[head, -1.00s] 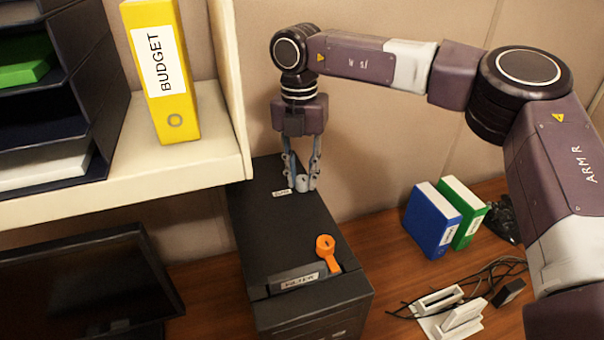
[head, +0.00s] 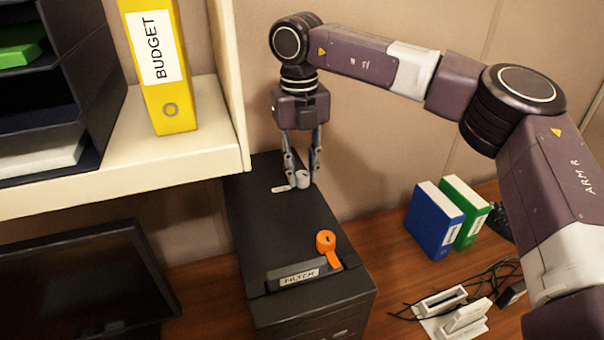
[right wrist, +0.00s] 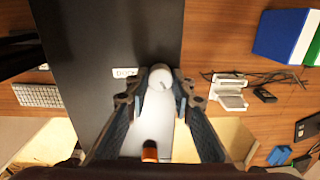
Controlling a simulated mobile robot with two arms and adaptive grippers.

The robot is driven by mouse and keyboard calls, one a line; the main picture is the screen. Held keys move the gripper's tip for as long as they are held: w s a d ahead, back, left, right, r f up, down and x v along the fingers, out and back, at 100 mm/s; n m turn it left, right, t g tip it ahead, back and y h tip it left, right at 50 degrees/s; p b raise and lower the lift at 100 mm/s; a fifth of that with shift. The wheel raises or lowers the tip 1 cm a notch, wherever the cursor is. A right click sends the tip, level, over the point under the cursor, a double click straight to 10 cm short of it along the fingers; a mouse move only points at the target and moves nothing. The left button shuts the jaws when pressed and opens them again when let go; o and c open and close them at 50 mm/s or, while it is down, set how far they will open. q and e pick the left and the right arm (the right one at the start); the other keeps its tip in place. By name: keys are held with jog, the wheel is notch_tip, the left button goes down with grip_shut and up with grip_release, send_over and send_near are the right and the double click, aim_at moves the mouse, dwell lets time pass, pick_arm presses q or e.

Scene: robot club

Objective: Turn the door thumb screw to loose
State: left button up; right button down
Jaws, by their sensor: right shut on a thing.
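The door thumb screw (head: 303,180) is a small grey round knob on top of the black case, near its back end. A small white label (head: 283,189) lies just left of it; it reads roughly "DOOR" in the right wrist view (right wrist: 125,72). My right gripper (head: 302,181) points down at the screw, its two fingers on either side of it, shut on it. In the right wrist view the screw (right wrist: 160,77) sits between the fingertips (right wrist: 160,88), with a dark mark on its top. My left gripper is not in view.
The black case (head: 270,225) carries an orange lever (head: 326,245) and a labelled raised bar (head: 296,275) near its front. A cream shelf (head: 120,170) with a yellow binder (head: 162,70) stands close left. Blue (head: 433,222) and green (head: 465,200) binders and cables are at right.

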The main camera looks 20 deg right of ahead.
aim_at(303, 175)
jog(key=n, duration=0.5)
jog(key=shift+n+b, duration=0.3)
jog(key=shift+b, duration=0.05)
jog(key=n, duration=0.5)
jog(key=shift+d+n, duration=0.1)
jog(key=shift+n, duration=0.3)
jog(key=c, duration=1.7)
grip_release()
jog(key=shift+o, duration=0.2)
notch_tip(303, 175, up, 12)
jog(key=shift+s, duration=0.15)
